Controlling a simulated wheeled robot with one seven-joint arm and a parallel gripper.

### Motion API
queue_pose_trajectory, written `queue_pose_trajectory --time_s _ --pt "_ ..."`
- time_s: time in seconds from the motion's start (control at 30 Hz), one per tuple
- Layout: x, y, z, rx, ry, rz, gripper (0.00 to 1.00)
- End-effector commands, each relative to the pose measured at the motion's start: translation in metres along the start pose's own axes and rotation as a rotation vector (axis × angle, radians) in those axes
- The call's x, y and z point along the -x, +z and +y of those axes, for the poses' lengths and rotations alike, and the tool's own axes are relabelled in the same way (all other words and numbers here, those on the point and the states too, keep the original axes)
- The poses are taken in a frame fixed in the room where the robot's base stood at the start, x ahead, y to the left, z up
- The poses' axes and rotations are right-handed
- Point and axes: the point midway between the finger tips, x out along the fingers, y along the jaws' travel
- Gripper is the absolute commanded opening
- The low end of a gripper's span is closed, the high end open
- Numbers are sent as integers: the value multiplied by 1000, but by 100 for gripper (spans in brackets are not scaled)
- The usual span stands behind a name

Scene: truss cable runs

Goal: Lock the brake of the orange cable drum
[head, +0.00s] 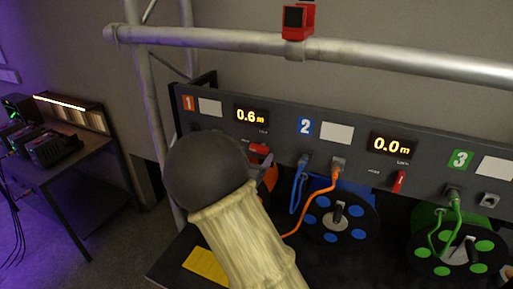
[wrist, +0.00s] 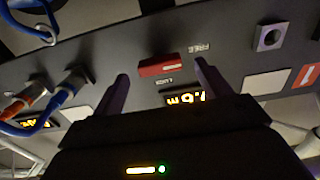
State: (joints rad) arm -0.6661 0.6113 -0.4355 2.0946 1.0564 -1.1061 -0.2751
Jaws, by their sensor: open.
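The orange cable drum (head: 269,180) shows only as a sliver in the head view, mostly hidden behind my arm. Its red brake lever (head: 259,150) is on the panel above it, below the 0.6 m display. In the wrist view, which is upside down, the brake lever (wrist: 162,65) lies crosswise between the FREE and LOCK labels. My gripper (wrist: 161,71) is open, with one fingertip to each side of the lever. I cannot tell whether either finger touches it. The head view hides my gripper behind my arm.
The grey panel (head: 222,122) also carries bays 2 and 3. The blue drum (head: 349,230) and green drum (head: 430,262) stand below. An orange cable (head: 318,198) runs from a bay 2 socket. A truss tube (head: 400,62) crosses above. A side table (head: 60,165) stands left.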

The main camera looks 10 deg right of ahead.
Motion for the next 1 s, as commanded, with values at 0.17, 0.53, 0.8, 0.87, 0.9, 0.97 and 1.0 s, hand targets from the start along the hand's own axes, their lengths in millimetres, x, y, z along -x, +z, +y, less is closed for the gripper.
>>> queue_pose_trajectory --time_s 0.17,0.53,0.8,0.87,0.9,0.97,1.0 --pt "-23 -2 0 1 2 0 76" --pt "-28 0 0 0 0 0 74" --pt "-28 0 0 0 -1 0 32" --pt "-28 0 0 -1 -1 0 32" --pt "-28 0 0 -2 -1 0 32" --pt "-28 1 -1 -6 -1 0 32" --pt "-28 1 -1 -11 -1 0 32"
